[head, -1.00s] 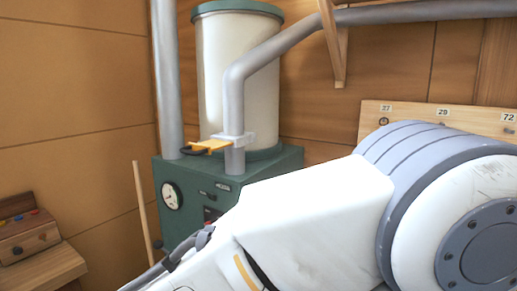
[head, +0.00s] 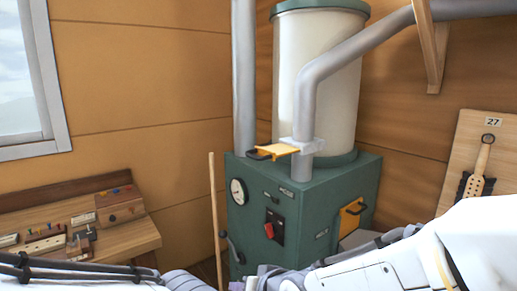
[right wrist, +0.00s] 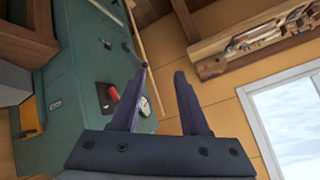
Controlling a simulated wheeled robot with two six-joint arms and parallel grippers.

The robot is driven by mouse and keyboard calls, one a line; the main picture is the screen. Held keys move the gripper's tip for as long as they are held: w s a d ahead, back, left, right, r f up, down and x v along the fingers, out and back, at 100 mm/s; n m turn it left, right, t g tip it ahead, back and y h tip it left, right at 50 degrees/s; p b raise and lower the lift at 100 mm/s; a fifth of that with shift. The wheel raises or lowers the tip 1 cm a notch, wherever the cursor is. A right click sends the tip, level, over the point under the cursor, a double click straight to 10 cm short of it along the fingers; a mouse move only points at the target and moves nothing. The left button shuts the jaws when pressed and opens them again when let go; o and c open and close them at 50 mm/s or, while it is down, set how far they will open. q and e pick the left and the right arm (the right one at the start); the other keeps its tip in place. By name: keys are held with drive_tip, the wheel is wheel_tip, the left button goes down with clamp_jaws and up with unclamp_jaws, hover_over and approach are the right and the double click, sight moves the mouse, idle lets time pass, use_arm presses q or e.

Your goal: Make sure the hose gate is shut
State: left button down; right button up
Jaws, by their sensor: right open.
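The hose gate is a yellow slide plate (head: 277,150) with a black handle, at a pale collar (head: 303,146) on the grey hose pipe (head: 308,100). The plate sticks out of the collar to the left, with much of its yellow face showing. Nothing touches it. My right gripper (right wrist: 162,75) is open and empty in the right wrist view, with the green machine box (right wrist: 75,60) behind its fingers. In the head view my right arm comes in low from the right; its fingertips are hard to make out. My left arm shows at the bottom left; its gripper is not visible.
The green box (head: 335,200) carries a gauge (head: 238,191), a red switch (head: 269,230) and a yellow panel (head: 350,215). A wooden stick (head: 214,210) stands left of it. A workbench (head: 130,240) is at left, a brush board (head: 462,150) at right.

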drive_tip(key=w+r+m+t+y+p, duration=0.1)
drive_tip(key=w+r+m+t, duration=0.35)
drive_tip(key=w+r, duration=0.3)
drive_tip(key=m+t+p, duration=0.2)
drive_tip(key=m+t, duration=0.2)
drive_tip(key=t, duration=0.3)
approach(253, 156)
drive_tip(key=w, duration=0.1)
drive_tip(key=p+x, duration=0.4)
drive_tip(key=x, duration=0.5)
drive_tip(key=shift+w+p, duration=0.1)
drive_tip(key=shift+p, duration=0.2)
drive_tip(key=shift+w+a+f, duration=0.1)
drive_tip(key=shift+w+a, duration=0.05)
drive_tip(key=shift+w, duration=0.15)
clamp_jaws()
drive_tip(key=shift+r, duration=0.25)
